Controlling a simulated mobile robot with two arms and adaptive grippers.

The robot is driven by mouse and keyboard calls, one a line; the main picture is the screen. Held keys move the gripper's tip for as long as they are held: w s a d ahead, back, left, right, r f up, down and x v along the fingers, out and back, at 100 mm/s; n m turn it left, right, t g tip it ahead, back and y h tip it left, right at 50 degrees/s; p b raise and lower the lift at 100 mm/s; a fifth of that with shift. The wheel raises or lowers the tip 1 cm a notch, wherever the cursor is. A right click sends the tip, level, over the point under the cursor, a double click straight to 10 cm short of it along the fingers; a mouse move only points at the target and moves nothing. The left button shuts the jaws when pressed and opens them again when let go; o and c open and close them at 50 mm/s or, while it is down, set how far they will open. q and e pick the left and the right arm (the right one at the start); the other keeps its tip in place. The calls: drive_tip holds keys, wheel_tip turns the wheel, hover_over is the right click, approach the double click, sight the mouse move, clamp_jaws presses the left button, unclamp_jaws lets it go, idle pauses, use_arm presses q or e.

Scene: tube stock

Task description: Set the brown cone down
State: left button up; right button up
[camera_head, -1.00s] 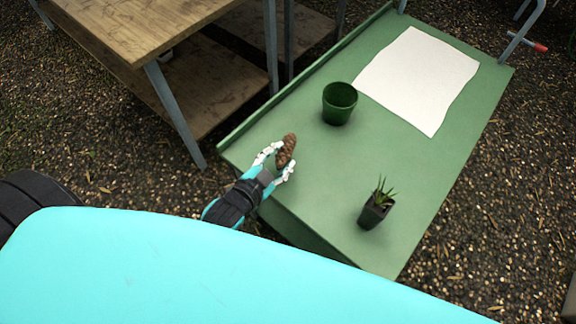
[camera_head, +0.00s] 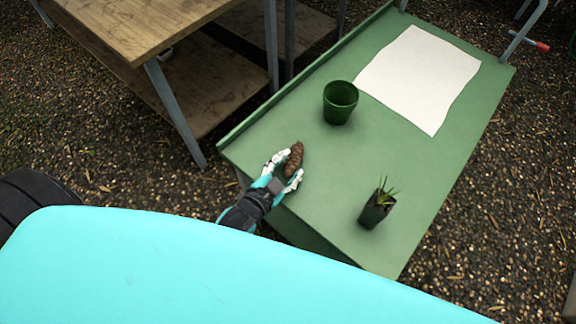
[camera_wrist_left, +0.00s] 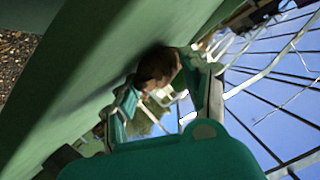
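The brown cone (camera_head: 295,158) is at the near left part of the green table (camera_head: 330,205), between the fingers of my left gripper (camera_head: 292,164). The left gripper looks shut on it, reaching in low over the table. In the left wrist view the cone (camera_wrist_left: 157,67) shows beyond the fingers, close to the green surface with a dark shadow beside it. I cannot tell whether it touches the table. My right gripper is not in view.
A green pot (camera_head: 340,103) stands behind the cone. A white sheet (camera_head: 418,80) lies at the far end. A small potted plant (camera_head: 377,207) stands to the right. The table has a raised left edge. The surface between pot and plant is clear. A wooden bench (camera_head: 140,25) stands at left.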

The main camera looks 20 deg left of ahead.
use_arm(q)
drive_tip(key=v, duration=1.2)
drive_tip(key=shift+r, duration=0.15)
drive_tip(key=s+a+f+n+g+y, duration=0.1)
drive_tip(key=s+f+g, duration=0.25)
drive_tip(key=f, duration=1.15)
drive_tip(key=s+a+f+n+g, duration=0.1)
drive_tip(key=s+f+n+g, duration=0.2)
drive_tip(key=f, duration=1.1)
drive_tip(key=s+a+f+g+y, duration=0.1)
drive_tip(key=s+a+f+g, duration=0.1)
drive_tip(key=s+f, duration=0.5)
drive_tip(key=s+a+f+n+g, duration=0.1)
drive_tip(key=s+a+f+g, duration=0.2)
drive_tip(key=s+f, duration=0.4)
drive_tip(key=shift+s+f+g+y, duration=0.4)
drive_tip(key=shift+s+g, duration=0.35)
drive_tip(key=shift+s, duration=0.4)
